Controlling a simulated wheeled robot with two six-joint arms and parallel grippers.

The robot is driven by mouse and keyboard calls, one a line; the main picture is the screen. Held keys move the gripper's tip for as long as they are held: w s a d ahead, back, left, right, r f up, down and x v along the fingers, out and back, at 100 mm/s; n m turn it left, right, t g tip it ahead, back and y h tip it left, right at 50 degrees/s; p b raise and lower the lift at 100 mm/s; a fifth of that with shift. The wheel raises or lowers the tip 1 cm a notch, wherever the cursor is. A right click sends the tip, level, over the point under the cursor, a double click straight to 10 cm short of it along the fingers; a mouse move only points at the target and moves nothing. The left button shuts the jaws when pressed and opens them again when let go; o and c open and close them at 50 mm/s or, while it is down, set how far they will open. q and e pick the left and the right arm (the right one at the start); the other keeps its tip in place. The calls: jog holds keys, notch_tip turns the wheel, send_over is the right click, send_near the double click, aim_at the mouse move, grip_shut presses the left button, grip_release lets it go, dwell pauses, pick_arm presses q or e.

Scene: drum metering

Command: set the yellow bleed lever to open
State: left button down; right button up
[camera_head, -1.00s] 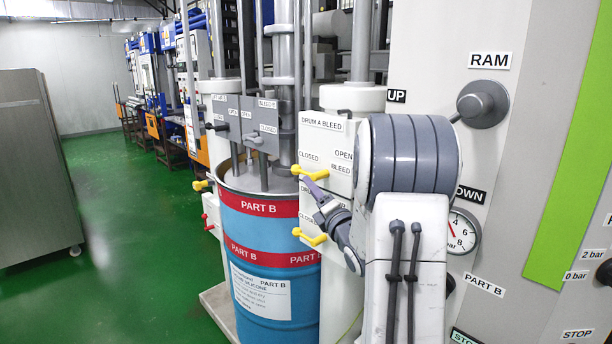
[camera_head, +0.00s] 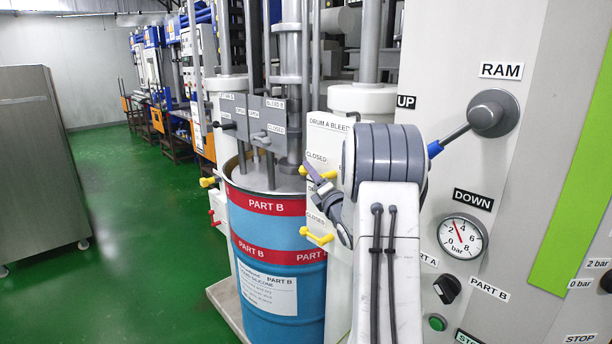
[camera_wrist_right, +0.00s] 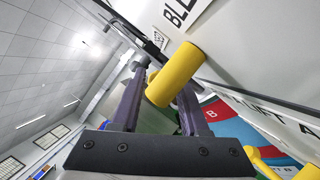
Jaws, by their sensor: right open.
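The upper yellow bleed lever (camera_head: 328,174) is on the white DRUM A BLEED panel (camera_head: 328,140), with its left end by the CLOSED label. My right gripper (camera_head: 317,181) is at this lever, and its fingers hide the lever's middle in the head view. In the right wrist view, the thick yellow handle (camera_wrist_right: 176,74) lies across the space between the two open fingers of the right gripper (camera_wrist_right: 160,88). I cannot tell whether either finger touches it. My left gripper is not in view.
A second yellow lever (camera_head: 318,237) sits lower on the panel. A blue PART B drum (camera_head: 260,225) stands close on the left. The RAM lever (camera_head: 455,135), pressure gauge (camera_head: 462,237) and black knob (camera_head: 447,290) are on the right panel.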

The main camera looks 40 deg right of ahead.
grip_shut()
dwell(1.2)
